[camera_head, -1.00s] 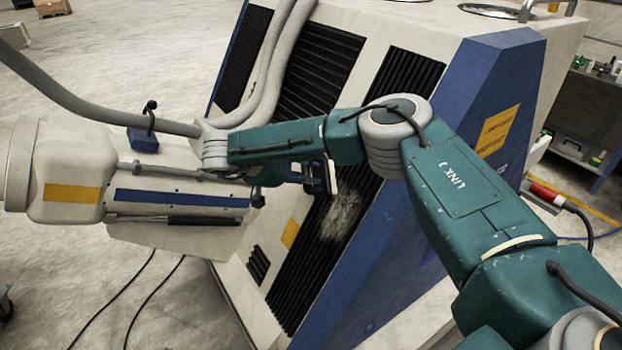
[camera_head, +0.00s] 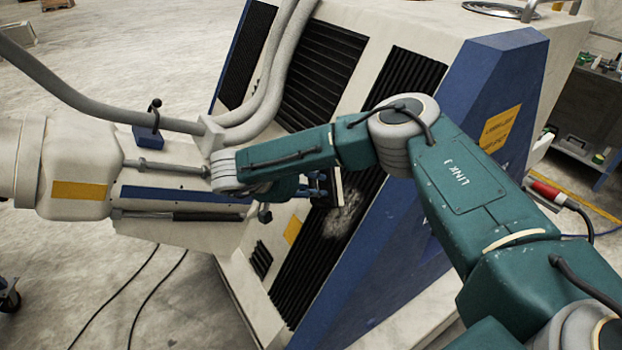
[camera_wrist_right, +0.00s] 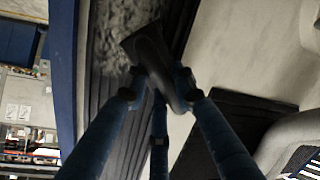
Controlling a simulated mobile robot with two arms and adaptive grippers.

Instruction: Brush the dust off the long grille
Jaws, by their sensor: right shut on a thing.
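The long grille (camera_head: 302,268) is a black ribbed strip running slantwise down the pale machine's side panel. A grey-white dust patch (camera_head: 345,217) lies on its middle part; it also shows in the right wrist view (camera_wrist_right: 105,38). My right gripper (camera_head: 318,187) is beside the grille, just above the dust patch, partly hidden by my arm. In the right wrist view its blue-grey fingers (camera_wrist_right: 162,92) are shut on a dark brush (camera_wrist_right: 148,48). The brush head overlaps the dust edge in that view; I cannot tell whether it touches. My left gripper is not in view.
Other black grilles (camera_head: 318,75) and thick grey hoses (camera_head: 268,75) lie further left on the machine. A blue slanted panel (camera_head: 440,180) borders the grille on the right.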

